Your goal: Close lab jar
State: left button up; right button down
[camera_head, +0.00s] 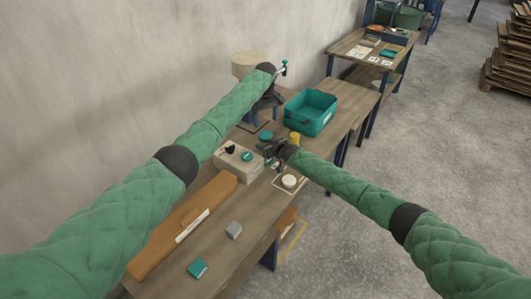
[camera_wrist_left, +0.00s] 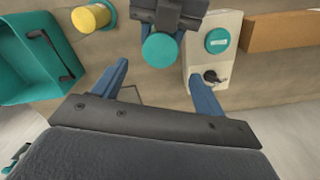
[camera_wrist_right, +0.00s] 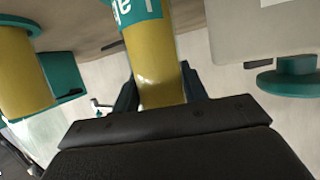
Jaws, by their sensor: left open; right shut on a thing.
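My right gripper (camera_head: 268,148) is shut on a yellow jar (camera_wrist_right: 160,80) with a teal label. In the head view and the left wrist view, a round teal top (camera_head: 265,135) (camera_wrist_left: 158,48) shows at this jar's place; whether it is a seated lid I cannot tell. My left gripper (camera_head: 262,114) is open and empty above and behind the jar. In the left wrist view, its blue fingers (camera_wrist_left: 158,75) are spread below the teal top in the picture, apart from it. A second yellow jar (camera_head: 295,138) stands to the right; it also shows in the left wrist view (camera_wrist_left: 90,18).
A white box with a teal button (camera_head: 247,157) and a black knob sits left of my right gripper. A teal bin (camera_head: 311,113) stands behind at right. A brown bar (camera_head: 185,226), a grey cube (camera_head: 234,230) and a teal block (camera_head: 197,268) lie nearer on the table.

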aim_at(265, 135)
dwell(0.3)
pick_arm(q)
jog(key=shift+f, duration=4.05)
jog(key=c, duration=1)
jog(key=m, duration=0.6)
jog(key=shift+m, duration=0.3)
jog(key=o, duration=1.1)
jog(key=shift+c, duration=0.2)
jog(key=shift+r, duration=0.1)
jog(key=shift+r, duration=2.15)
